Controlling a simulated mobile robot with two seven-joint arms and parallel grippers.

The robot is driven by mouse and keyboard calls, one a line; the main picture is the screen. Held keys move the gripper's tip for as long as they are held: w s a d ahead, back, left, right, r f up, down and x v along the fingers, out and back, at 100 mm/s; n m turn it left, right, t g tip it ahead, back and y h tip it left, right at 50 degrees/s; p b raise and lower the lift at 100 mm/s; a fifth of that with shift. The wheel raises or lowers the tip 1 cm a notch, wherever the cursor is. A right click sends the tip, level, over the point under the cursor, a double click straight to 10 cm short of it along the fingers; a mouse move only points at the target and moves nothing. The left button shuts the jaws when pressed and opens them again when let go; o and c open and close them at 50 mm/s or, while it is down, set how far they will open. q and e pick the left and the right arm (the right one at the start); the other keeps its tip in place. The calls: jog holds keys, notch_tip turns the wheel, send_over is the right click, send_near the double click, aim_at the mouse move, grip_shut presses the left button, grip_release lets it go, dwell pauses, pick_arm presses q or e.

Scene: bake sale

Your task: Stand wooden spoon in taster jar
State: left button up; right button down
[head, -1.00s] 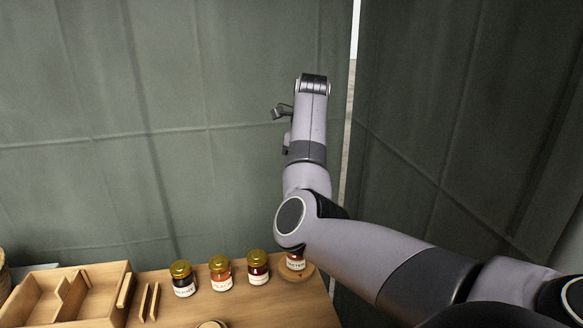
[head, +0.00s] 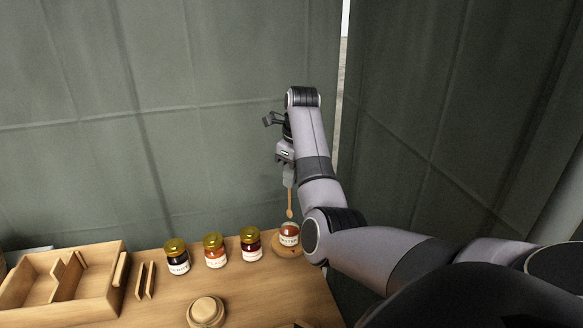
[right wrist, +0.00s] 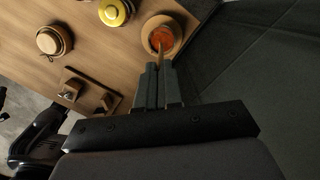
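My right gripper (head: 288,180) is shut on the upper part of the wooden spoon (head: 290,203). The spoon hangs nearly upright, its rounded end down. The taster jar (head: 289,236) is a small open jar with orange-red contents and a white label. It stands on a round wooden board at the table's right end. In the head view the spoon's tip shows just above the jar's mouth; a gap in depth is hard to judge. In the right wrist view the spoon (right wrist: 160,52) runs from the fingers (right wrist: 159,82) towards the open jar (right wrist: 162,38). My left gripper is out of view.
Three gold-lidded jars (head: 213,250) stand in a row left of the taster jar. A divided wooden tray (head: 107,262) and thin wooden slats (head: 146,280) lie further left. A round wooden pot (head: 206,312) sits near the front. Grey-green curtains hang behind.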

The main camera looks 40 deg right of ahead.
jog(key=shift+f, duration=2.55)
jog(key=c, duration=1.2)
grip_release()
jog(key=shift+s+d+r, duration=0.1)
jog(key=shift+s+r, duration=0.05)
jog(key=shift+r, duration=1.05)
jog(key=shift+s+r, duration=0.2)
jog(key=shift+r, duration=1)
jog(key=shift+s+d+r, duration=0.1)
jog(key=shift+s+r, duration=0.05)
jog(key=shift+r, duration=1.05)
jog(key=shift+a+f, duration=0.1)
